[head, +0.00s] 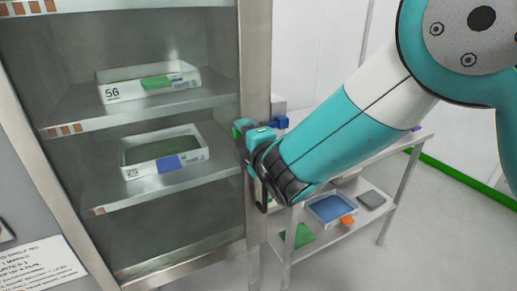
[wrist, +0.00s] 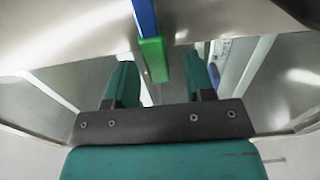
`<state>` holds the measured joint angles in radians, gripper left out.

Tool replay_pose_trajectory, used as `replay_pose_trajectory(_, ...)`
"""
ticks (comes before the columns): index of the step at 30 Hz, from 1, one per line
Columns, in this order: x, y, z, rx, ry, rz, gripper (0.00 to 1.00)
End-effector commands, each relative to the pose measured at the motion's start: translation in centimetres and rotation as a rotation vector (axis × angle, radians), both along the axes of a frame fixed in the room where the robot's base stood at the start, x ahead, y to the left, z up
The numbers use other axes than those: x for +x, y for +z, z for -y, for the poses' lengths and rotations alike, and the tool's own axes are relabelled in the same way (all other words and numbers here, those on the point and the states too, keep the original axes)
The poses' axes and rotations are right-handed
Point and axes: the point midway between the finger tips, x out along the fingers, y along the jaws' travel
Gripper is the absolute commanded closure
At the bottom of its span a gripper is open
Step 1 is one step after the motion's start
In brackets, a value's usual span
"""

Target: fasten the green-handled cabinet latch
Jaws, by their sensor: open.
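In the wrist view a green block (wrist: 153,62), which looks like the latch handle, lies between the two teal fingers of my open gripper (wrist: 160,66). Gaps show on both sides of it, so neither finger appears to touch it. A blue bar (wrist: 146,18) runs up from the green block; I cannot tell whether they are one piece. In the head view my gripper (head: 249,133) is at the right-hand frame post of the cabinet (head: 243,60). The latch is mostly hidden there behind my gripper and wrist, and its position cannot be read.
Inside the cabinet, one white tray (head: 112,94) sits on an upper shelf and another (head: 128,170) on a lower one. A metal rack (head: 387,215) with a blue tray (head: 333,207) stands to the right, behind my arm. Open floor lies farther right.

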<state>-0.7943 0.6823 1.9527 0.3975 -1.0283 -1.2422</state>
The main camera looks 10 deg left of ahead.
Motion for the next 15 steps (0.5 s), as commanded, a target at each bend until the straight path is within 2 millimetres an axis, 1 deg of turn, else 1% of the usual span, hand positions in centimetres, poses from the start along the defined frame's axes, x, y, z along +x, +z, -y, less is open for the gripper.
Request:
replay_pose_trajectory(5, -2.4, -0.3, 1.5, -0.001, 0.003, 0.0, 0.51)
replay_pose_trajectory(15, -9.7, -0.8, 6.4, 0.0, 0.005, 0.001, 0.51)
